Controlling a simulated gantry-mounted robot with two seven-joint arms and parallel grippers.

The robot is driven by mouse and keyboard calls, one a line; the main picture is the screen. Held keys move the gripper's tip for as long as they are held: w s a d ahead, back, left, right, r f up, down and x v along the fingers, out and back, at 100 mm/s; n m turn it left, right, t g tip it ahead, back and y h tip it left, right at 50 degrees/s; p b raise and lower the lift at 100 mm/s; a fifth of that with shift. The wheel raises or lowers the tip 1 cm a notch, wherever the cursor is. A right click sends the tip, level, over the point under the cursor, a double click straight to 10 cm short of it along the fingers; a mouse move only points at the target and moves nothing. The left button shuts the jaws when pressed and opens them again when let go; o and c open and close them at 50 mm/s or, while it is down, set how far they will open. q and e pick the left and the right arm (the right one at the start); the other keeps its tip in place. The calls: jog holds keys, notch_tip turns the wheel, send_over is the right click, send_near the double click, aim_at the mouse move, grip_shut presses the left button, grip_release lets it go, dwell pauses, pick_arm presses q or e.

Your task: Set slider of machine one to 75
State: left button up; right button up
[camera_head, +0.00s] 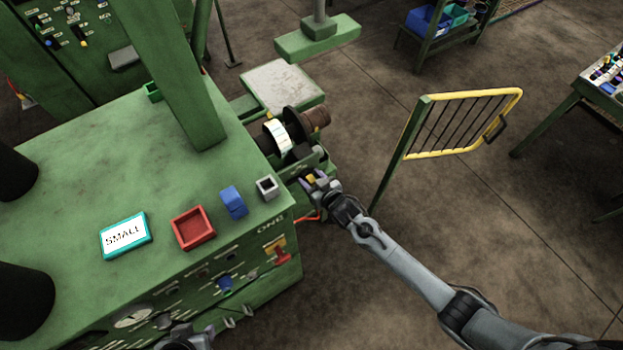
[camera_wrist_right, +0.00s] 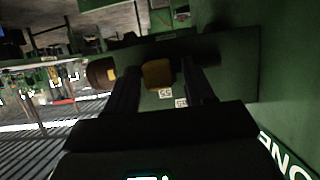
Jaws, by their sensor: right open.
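Machine one (camera_head: 262,222) is the green cabinet marked ONE. A yellow knob (camera_wrist_right: 158,73), which looks like the slider's handle, sits on a green panel (camera_wrist_right: 235,80) in the right wrist view. My right gripper (camera_wrist_right: 162,72) is open, with one finger on each side of the knob; I cannot tell whether they touch it. In the head view my right gripper (camera_head: 314,182) is at the machine's right side, below the rollers. Small labels (camera_wrist_right: 165,93) show on the panel, too small to read. A grey and black part, probably my left gripper (camera_head: 190,340), shows at the bottom edge.
A white roll (camera_head: 277,135) and a brown roll (camera_head: 308,119) sit just behind my right gripper. A red tray (camera_head: 193,228), a blue block (camera_head: 233,202) and a SMALL sign (camera_head: 125,236) are on the cabinet top. A yellow-framed gate (camera_head: 462,121) stands to the right.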

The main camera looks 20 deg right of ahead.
jog(key=shift+c, duration=0.3)
grip_shut()
jog(key=shift+s+a, duration=0.25)
jog(key=shift+a, duration=0.9)
jog(key=shift+s+a, duration=0.2)
jog(key=shift+a, duration=0.9)
jog(key=shift+c, duration=0.6)
grip_release()
jog(key=shift+o, duration=0.9)
jog(key=shift+a, duration=0.1)
jog(key=shift+s+d, duration=0.15)
jog(key=shift+d, duration=0.05)
